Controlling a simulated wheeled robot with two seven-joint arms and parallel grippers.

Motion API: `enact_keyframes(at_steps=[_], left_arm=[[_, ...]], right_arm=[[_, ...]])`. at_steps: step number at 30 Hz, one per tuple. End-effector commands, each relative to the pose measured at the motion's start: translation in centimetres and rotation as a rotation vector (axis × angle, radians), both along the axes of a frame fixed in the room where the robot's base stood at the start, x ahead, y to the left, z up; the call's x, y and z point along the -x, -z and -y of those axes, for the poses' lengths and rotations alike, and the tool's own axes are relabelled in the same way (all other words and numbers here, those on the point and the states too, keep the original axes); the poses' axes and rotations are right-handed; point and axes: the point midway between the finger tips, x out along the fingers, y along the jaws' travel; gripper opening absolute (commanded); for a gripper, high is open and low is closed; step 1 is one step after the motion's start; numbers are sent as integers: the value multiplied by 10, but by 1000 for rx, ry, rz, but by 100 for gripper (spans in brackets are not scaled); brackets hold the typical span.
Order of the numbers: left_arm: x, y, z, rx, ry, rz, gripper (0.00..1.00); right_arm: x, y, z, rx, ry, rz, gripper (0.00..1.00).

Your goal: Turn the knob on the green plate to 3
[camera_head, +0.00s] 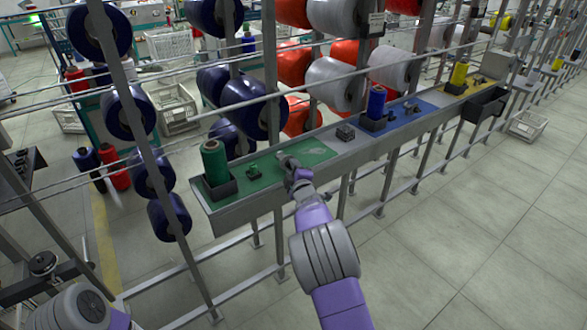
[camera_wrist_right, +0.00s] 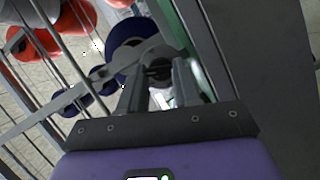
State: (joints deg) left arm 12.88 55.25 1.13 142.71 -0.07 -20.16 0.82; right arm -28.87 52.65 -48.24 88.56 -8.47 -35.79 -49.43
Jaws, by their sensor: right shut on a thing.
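The green plate (camera_head: 262,182) lies at the near left end of the long grey rail. A green spool (camera_head: 215,163) stands upright in a dark holder on it, with a small dark green block (camera_head: 252,170) beside it. My right gripper (camera_head: 283,160) reaches onto the middle of the plate. In the right wrist view its two fingers (camera_wrist_right: 158,85) are closed around a small dark part, seemingly the knob, which they mostly hide. The knob's setting and any numbers cannot be read. Of my left arm only a link shows at bottom left; its gripper is out of view.
Farther along the rail are a blue plate (camera_head: 410,108) with a blue spool (camera_head: 376,102), and a yellow plate with a yellow spool (camera_head: 458,73). Metal posts and a rack of large blue spools (camera_head: 245,88) stand behind the plate.

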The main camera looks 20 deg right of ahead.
Motion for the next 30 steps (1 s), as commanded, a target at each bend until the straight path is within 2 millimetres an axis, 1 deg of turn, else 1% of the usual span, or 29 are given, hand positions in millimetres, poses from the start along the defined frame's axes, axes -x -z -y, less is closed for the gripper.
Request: enact_keyframes(at_steps=[6,12,28,29,30], left_arm=[[0,-5,0,0,0,0,75],[0,-7,0,0,0,0,75],[0,-7,0,0,0,0,75],[0,-7,0,0,0,0,75],[0,-7,0,0,0,0,75]], right_arm=[[0,-3,1,-109,0,-37,1],[0,-2,1,-162,0,-57,1],[0,-2,0,-179,-1,-64,1],[0,-2,0,-179,-1,-64,36],[0,-2,0,-179,-1,-64,43]])
